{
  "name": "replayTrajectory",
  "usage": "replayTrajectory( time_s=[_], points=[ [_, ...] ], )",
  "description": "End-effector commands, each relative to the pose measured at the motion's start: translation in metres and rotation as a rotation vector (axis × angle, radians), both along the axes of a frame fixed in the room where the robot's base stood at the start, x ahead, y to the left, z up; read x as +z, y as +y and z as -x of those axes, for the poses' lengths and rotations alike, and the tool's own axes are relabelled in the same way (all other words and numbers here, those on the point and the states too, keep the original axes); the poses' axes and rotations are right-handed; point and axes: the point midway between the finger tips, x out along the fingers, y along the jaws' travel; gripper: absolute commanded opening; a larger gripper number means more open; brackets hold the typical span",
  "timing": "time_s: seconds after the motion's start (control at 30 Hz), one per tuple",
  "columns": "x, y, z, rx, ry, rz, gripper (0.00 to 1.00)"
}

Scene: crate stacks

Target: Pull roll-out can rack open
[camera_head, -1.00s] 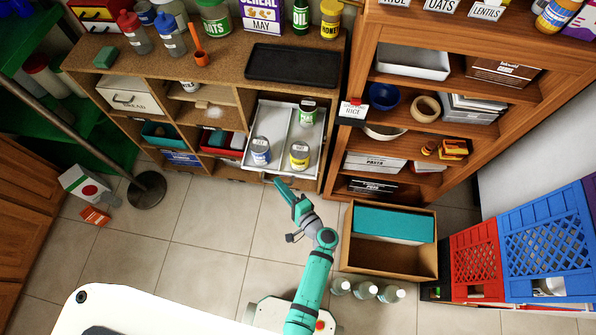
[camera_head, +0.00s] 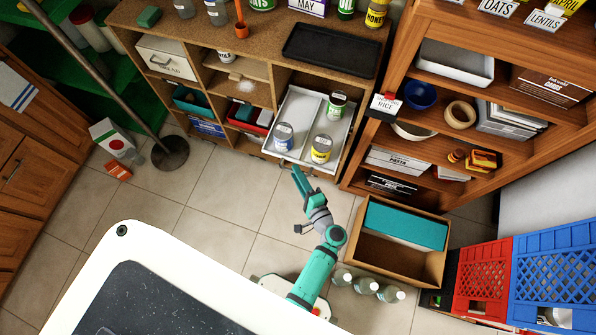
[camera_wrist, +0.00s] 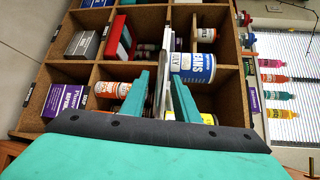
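The can rack (camera_head: 308,108) is a pale grey tray with raised walls in the right bay of the cork shelf. It juts out past the shelf top. Three cans stand on it: a green-white can (camera_head: 337,105), a blue-white can (camera_head: 284,138) and a yellow-labelled can (camera_head: 321,149). My gripper (camera_head: 296,168) is at the rack's front edge, left of its middle. In the wrist view my two teal fingers (camera_wrist: 160,84) are apart, with a thin pale upright edge between them. Whether they touch it I cannot tell.
A cardboard box with a teal top (camera_head: 405,222) stands on the floor to the right, with several bottles (camera_head: 366,286) before it. Red (camera_head: 482,276) and blue crates (camera_head: 555,268) are at far right. A pole base (camera_head: 170,153) stands left. Floor tiles left of my arm are clear.

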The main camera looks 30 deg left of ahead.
Motion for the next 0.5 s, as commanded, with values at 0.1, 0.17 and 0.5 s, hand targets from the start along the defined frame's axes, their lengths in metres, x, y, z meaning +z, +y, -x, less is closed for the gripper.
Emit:
replayTrajectory(
  time_s=[0.1, 0.17, 0.5],
  points=[
    [0.0, -0.003, 0.001, -0.002, 0.0, 0.0, 0.28],
    [0.0, -0.006, 0.003, -0.003, 0.001, 0.0, 0.28],
    [0.009, -0.05, 0.038, -0.003, 0.001, 0.001, 0.28]
  ],
)
